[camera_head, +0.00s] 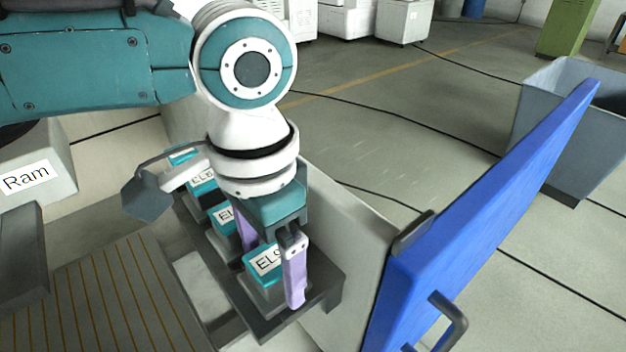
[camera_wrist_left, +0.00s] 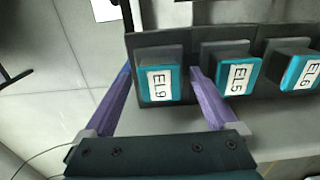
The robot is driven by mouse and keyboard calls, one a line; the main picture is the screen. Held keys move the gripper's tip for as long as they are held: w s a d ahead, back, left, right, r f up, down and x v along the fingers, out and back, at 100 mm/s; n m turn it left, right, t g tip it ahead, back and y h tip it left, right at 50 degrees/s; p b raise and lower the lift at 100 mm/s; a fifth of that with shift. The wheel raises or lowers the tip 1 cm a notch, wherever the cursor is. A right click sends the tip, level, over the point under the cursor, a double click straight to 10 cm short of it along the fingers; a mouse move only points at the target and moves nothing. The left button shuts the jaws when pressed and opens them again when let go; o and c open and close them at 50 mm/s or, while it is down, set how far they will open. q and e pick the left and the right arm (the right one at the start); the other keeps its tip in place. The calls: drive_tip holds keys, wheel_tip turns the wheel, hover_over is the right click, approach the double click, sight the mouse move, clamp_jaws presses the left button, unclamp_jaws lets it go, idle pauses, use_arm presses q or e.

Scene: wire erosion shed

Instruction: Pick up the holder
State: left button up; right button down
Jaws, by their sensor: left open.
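Several holders with teal tops and white labels stand in a row on a dark grey rack (camera_head: 330,288). The nearest holder (camera_head: 262,285) is marked EL9; it also shows in the left wrist view (camera_wrist_left: 160,88). The holder marked EL5 (camera_head: 222,214) is beside it, and EL6 (camera_wrist_left: 300,72) is farther along. My left gripper (camera_head: 271,270) is open, its purple fingers on either side of the EL9 holder. In the left wrist view, its fingertips (camera_wrist_left: 160,70) flank the holder, the right one in the gap beside EL5 (camera_wrist_left: 236,78). Contact cannot be told. My right gripper is not in view.
A blue panel (camera_head: 480,210) with handles stands right of the rack, before a grey bin (camera_head: 565,120). A slatted plate (camera_head: 110,300) and a block labelled Ram (camera_head: 30,180) lie left. A dark paddle-like piece (camera_head: 147,198) is near my wrist. Cables cross the open floor behind.

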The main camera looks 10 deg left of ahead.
use_arm(q)
drive_tip(key=shift+f, duration=0.1)
drive_tip(key=shift+c, duration=0.3)
clamp_jaws()
idle(0.4)
